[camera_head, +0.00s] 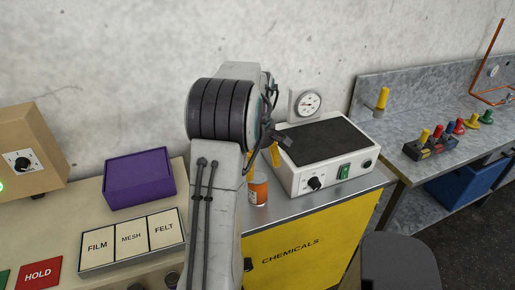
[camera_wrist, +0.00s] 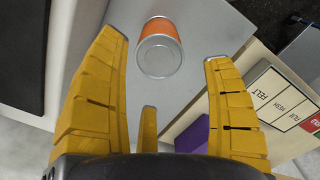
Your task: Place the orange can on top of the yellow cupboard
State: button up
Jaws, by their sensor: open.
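The orange can (camera_head: 259,189) stands on the grey top of the yellow cupboard (camera_head: 306,250), which is marked CHEMICALS. It is partly hidden by my arm in the head view. In the wrist view the orange can (camera_wrist: 160,46) shows whole, with silver ends, ahead of and between the open fingers of my gripper (camera_wrist: 166,62). The fingers do not appear to touch it. The cupboard's grey top (camera_wrist: 206,35) is bare around the can in the wrist view.
A white hotplate (camera_head: 322,155) with a dark top stands right of the can. A purple box (camera_head: 139,178) and a FILM/MESH/FELT tray (camera_head: 131,241) lie on the bench to the left. A metal bench (camera_head: 436,120) with coloured parts is at the right. A wall gauge (camera_head: 307,103) is behind.

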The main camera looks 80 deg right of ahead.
notch_tip(320, 180, up, 6)
jog(key=w+a+r+n+t+h, duration=0.1)
jog(key=w+a+r, duration=0.1)
jog(key=w+a, duration=0.8)
jog(key=w+a+r+t+h, duration=0.1)
jog(key=w+a+r, duration=0.2)
jog(key=w+a, duration=0.7)
jog(key=s+a+f, duration=0.1)
jog(key=s+a, duration=0.1)
jog(key=a, duration=0.5)
jog(key=s+a+f+t+y, duration=0.1)
jog(key=s+a+f, duration=0.1)
jog(key=a, duration=0.6)
jog(key=s+a+f+t+y, duration=0.1)
jog(key=s+a+f, duration=0.1)
jog(key=a, duration=0.6)
jog(key=shift+s+n, duration=0.25)
jog(key=shift+n, duration=0.15)
jog(key=shift+a, duration=0.1)
